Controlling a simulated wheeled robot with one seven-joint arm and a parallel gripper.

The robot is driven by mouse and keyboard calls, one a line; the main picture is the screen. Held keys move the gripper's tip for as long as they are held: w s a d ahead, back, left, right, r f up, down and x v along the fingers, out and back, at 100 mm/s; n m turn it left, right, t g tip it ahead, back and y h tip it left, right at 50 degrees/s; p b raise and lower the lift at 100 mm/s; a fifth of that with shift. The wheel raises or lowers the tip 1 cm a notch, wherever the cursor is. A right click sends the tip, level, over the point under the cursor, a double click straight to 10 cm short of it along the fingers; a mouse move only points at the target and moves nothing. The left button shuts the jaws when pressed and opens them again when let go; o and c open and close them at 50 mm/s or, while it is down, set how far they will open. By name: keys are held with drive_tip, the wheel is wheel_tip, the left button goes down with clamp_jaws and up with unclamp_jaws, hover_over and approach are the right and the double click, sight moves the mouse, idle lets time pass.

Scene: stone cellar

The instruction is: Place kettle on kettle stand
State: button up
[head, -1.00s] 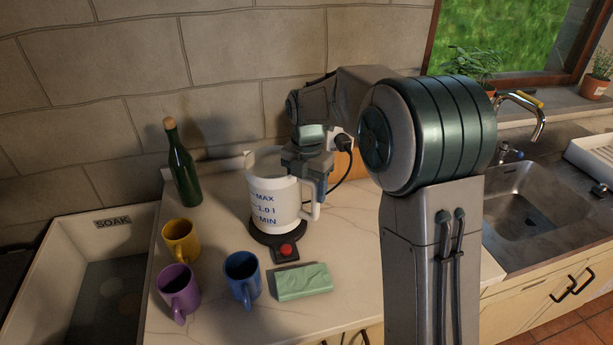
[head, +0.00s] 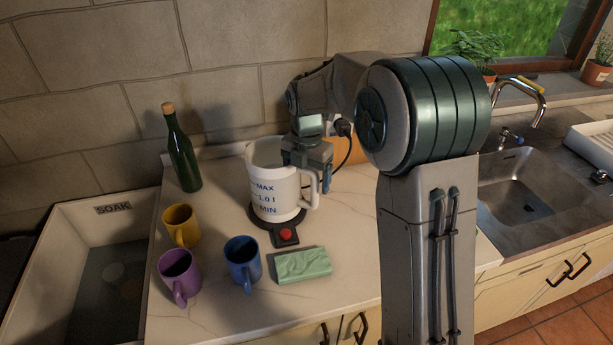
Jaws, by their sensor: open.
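The white kettle (head: 272,192), with blue MAX, 1.0 l and MIN marks, stands upright on the dark round kettle stand (head: 262,225). The stand has a red button (head: 286,235) at its front. The kettle's handle (head: 312,190) points right. My gripper (head: 314,178) is open at the upper right of the kettle, close by the handle. I cannot tell whether its fingers touch the handle. The kettle hides most of the stand's top.
A green bottle (head: 181,152) stands at the back left. Yellow (head: 181,224), purple (head: 179,274) and blue (head: 242,261) mugs stand at the front left. A green block (head: 303,265) lies before the stand. A SOAK basin (head: 112,209) is left, a metal sink (head: 525,190) right.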

wheel_tip(320, 180, up, 12)
drive_tip(key=shift+f+b, duration=0.1)
drive_tip(key=shift+b, duration=0.25)
drive_tip(key=shift+s+r, duration=0.15)
drive_tip(key=shift+r, duration=0.05)
drive_tip(key=s+d+f+m+t, duration=0.1)
drive_tip(key=s+d+f+m, duration=0.1)
drive_tip(key=s+m, duration=0.6)
drive_tip(key=s+d+f+m+t, duration=0.1)
drive_tip(key=s+d+f+m, duration=0.1)
drive_tip(key=s+d+m, duration=0.3)
drive_tip(key=s+d+f+m+t, duration=0.1)
drive_tip(key=s+d+f+m, duration=0.2)
drive_tip(key=s+m, duration=0.9)
drive_tip(key=shift+s+d+m, duration=0.4)
drive_tip(key=shift+d+m, duration=0.15)
drive_tip(key=shift+m, duration=1.55)
